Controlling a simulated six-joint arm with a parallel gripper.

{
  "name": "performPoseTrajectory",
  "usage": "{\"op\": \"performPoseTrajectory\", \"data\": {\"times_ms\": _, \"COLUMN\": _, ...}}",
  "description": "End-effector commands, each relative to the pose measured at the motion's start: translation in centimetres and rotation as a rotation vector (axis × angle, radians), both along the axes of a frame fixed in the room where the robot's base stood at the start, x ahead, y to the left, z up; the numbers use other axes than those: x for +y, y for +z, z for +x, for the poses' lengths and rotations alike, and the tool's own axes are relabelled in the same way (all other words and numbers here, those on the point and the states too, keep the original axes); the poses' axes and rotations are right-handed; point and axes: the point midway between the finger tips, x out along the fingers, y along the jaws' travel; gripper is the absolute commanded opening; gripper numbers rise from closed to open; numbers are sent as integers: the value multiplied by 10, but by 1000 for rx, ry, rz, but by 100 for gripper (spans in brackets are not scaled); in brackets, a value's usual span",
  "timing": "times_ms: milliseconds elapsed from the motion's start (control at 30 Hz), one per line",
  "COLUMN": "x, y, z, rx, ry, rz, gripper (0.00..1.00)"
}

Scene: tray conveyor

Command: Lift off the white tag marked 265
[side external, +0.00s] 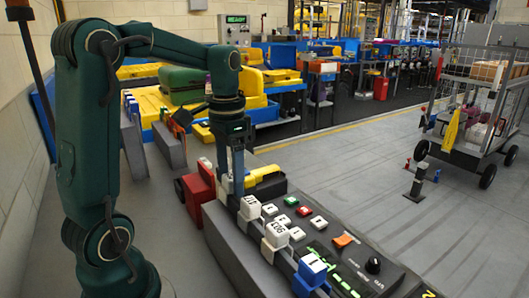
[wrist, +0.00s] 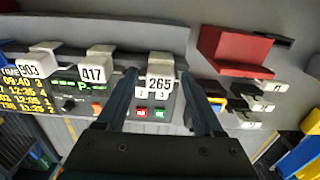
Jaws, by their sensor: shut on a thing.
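The white tag marked 265 (wrist: 160,86) stands upright on the edge of a dark control panel, facing the wrist camera. My gripper (wrist: 160,75) is shut on it, with one dark finger on each side. In the side external view, my gripper (side external: 239,196) points down at the far end of a row of tags. I cannot tell any clear gap under the tag.
Tags marked 417 (wrist: 94,74) and 903 (wrist: 29,70) stand left of it in the wrist view. A red block (wrist: 235,50) lies on the right. The panel has coloured buttons and a black knob (side external: 373,265). Open floor lies beyond, with a wire cart (side external: 480,95).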

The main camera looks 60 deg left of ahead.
Motion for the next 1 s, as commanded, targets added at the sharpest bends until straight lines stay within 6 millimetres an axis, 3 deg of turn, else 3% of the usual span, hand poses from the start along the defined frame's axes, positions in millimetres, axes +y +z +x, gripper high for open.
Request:
{"op": "performPoseTrajectory", "data": {"times_ms": 600, "x": 0, "y": 70, "z": 5, "rx": -4, "ry": 0, "rz": 2, "gripper": 0}}
{"op": "performPoseTrajectory", "data": {"times_ms": 1000, "x": 0, "y": 99, "z": 7, "rx": -2, "ry": 0, "rz": 1, "gripper": 0}}
